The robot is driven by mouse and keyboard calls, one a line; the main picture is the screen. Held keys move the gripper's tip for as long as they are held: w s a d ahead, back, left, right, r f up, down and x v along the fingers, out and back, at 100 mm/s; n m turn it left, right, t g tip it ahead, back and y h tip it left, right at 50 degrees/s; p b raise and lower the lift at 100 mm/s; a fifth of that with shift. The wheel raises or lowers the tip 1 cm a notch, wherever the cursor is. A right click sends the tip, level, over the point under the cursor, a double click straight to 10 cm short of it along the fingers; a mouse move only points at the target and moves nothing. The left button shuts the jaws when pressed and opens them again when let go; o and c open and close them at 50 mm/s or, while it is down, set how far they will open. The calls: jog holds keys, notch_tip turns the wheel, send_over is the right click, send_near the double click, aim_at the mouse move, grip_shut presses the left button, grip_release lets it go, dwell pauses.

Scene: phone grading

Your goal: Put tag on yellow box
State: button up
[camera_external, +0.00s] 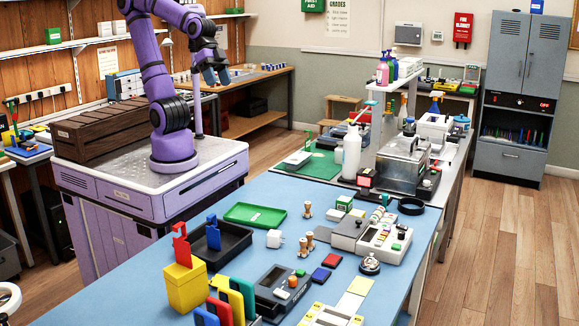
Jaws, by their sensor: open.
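The yellow box (187,291) stands on the blue table near its left edge. A red tag-like piece (181,246) stands upright at its top; I cannot tell whether it is in the box or behind its rim. A similar blue tag-like piece (213,233) stands upright in a black tray (243,241) just behind the box. I cannot tell which piece is the task's tag. My gripper (217,78) is open and appears empty, raised high above and far behind the box, with its fingers pointing down.
Upright coloured folders (238,300) stand right of the yellow box. A white bottle (351,152) stands farther back.

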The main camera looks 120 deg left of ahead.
jog(key=s+a+g+y, duration=0.1)
jog(key=s+a+y, duration=0.1)
jog(key=s+a, duration=0.3)
jog(key=s, duration=0.3)
jog(key=shift+s+a+r+n+y, duration=0.15)
jog(key=shift+s+a+n+y, duration=0.05)
jog(key=shift+a+n+y, duration=0.15)
